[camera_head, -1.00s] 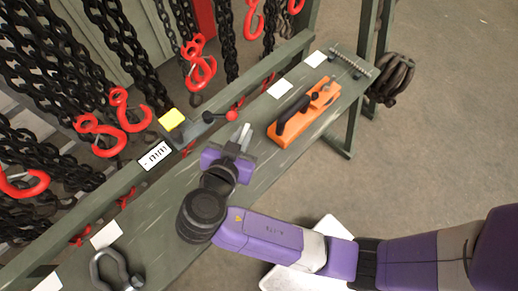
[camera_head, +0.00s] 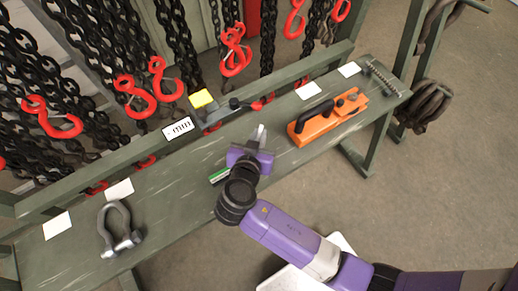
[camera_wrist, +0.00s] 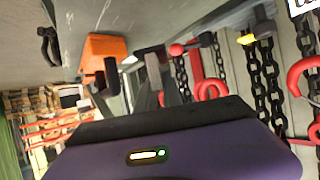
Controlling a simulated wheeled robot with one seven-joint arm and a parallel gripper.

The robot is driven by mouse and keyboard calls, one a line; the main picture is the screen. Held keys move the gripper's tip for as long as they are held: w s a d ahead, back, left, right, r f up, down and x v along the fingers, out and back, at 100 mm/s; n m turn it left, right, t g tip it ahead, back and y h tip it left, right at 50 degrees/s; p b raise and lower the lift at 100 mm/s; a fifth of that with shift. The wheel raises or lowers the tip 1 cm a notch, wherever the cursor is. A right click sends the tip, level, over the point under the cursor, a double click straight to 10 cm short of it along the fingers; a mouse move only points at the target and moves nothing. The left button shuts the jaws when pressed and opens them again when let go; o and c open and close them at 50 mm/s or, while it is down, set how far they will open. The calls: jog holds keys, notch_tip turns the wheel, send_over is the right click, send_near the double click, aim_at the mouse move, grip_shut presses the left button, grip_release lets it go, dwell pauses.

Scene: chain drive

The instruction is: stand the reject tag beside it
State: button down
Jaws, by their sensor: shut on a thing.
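My gripper (camera_head: 258,138) is low over the middle of the green bench (camera_head: 175,200), left of an orange tool (camera_head: 328,118). Its grey fingers (camera_wrist: 160,80) are close together in the wrist view. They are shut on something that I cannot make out. No reject tag can be picked out for certain. A small green and white piece (camera_head: 220,175) shows beside my wrist, partly hidden by it. A yellow block (camera_head: 201,98) and a white plate with black marks (camera_head: 178,128) are at the bench's back rail.
Several white cards (camera_head: 119,189) lie along the bench. A grey shackle (camera_head: 118,230) is at the left and a spring (camera_head: 381,78) at the right end. Black chains with red hooks (camera_head: 133,97) hang behind. A dark lever (camera_head: 234,103) is near the rail.

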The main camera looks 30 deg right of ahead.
notch_tip(320, 180, down, 9)
jog(key=shift+f, duration=0.2)
dwell(0.3)
jog(key=shift+f, duration=0.15)
jog(key=c, duration=1.5)
grip_release()
jog(key=shift+r+p, duration=0.25)
jog(key=shift+p, duration=0.05)
jog(key=b+v, duration=0.2)
jog(key=v, duration=1)
jog(key=shift+f, duration=0.1)
